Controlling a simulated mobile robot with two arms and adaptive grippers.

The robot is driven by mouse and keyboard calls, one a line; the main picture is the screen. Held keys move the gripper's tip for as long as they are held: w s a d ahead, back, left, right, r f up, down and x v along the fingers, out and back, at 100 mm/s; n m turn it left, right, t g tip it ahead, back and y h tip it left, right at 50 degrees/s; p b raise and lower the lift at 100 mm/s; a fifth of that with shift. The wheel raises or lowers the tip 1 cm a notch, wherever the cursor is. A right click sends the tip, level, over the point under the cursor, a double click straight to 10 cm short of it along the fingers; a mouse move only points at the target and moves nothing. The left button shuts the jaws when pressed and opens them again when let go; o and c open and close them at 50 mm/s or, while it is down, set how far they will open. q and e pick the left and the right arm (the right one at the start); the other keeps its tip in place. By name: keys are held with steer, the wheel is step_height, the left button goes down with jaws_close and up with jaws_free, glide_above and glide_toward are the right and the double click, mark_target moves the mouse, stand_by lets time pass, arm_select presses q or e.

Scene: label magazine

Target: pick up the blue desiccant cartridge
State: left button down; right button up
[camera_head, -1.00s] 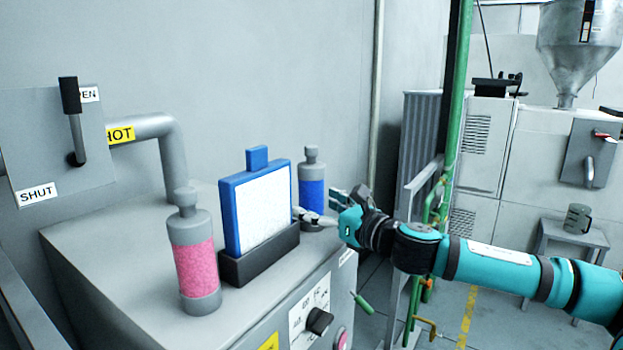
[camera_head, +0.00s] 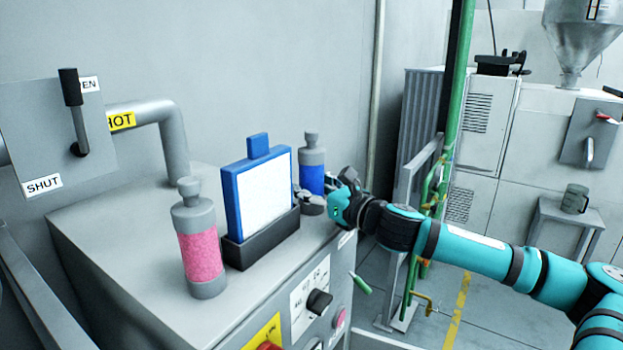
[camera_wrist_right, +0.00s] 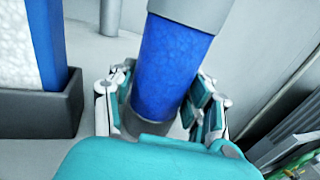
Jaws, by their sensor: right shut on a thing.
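The blue desiccant cartridge (camera_head: 312,170) stands upright on the grey cabinet top, behind and right of the blue-framed panel. It has a grey cap and neck and a blue granular body. My right gripper (camera_head: 325,194) reaches in from the right and is shut around its lower body. In the right wrist view the cartridge (camera_wrist_right: 165,65) rises between the two fingers (camera_wrist_right: 162,105), one on each side. My left gripper is not in view.
The blue-framed white panel (camera_head: 262,190) in its black holder (camera_head: 262,242) stands close left of the cartridge. A pink cartridge (camera_head: 201,255) stands nearer the front. Knobs (camera_head: 319,301) line the cabinet front. A green pipe (camera_head: 455,90) rises behind my right arm.

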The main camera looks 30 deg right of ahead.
steer(key=c, duration=0.4)
steer(key=shift+r, duration=0.1)
